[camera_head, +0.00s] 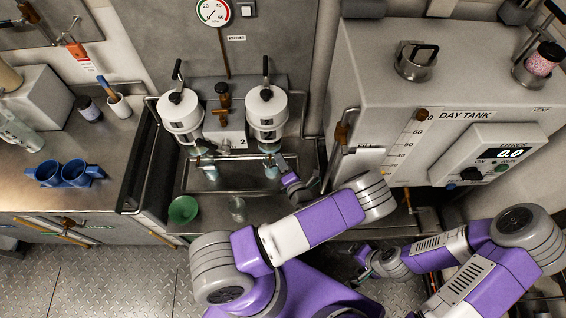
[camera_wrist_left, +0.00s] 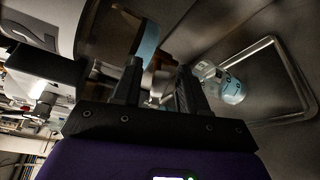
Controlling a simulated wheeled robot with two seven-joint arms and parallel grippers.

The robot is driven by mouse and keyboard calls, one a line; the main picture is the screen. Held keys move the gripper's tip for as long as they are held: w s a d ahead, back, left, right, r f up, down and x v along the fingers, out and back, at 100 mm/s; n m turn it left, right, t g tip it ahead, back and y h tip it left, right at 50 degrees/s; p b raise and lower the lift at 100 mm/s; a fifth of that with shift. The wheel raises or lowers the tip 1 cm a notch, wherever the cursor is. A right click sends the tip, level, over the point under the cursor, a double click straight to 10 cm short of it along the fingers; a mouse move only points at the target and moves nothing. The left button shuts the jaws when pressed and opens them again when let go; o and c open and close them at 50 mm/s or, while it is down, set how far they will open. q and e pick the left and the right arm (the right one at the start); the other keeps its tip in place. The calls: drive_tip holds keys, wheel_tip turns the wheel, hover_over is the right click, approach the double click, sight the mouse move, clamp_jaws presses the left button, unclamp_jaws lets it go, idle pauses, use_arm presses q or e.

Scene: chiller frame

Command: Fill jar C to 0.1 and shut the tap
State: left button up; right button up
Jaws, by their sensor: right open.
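Two white canisters with black levers, left (camera_head: 181,113) and right (camera_head: 267,109), stand at the back of the steel counter. Light-blue-marked jars, left (camera_head: 211,171) and right (camera_head: 271,171), are below them; I cannot read their letters. My left gripper (camera_head: 287,178) is beside the right jar, below the right canister. In the left wrist view its two fingers (camera_wrist_left: 160,80) stand apart, with a brown part showing between them; contact is unclear. A clear jar with a blue label (camera_wrist_left: 232,90) is right of the fingers. My right gripper (camera_head: 364,262) is open, low over the floor.
A green bowl (camera_head: 183,210) and a clear glass (camera_head: 237,208) stand at the counter's front. The day tank (camera_head: 450,95) is at right, its display reading 0.0. Blue cups (camera_head: 72,174) and a pen pot (camera_head: 119,106) are on the left bench. A dial gauge (camera_head: 213,11) is above.

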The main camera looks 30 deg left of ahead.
use_arm(q)
drive_tip(key=p+v, duration=0.1)
drive_tip(key=v, duration=0.6)
drive_tip(key=shift+s+d, duration=0.2)
idle(7.1)
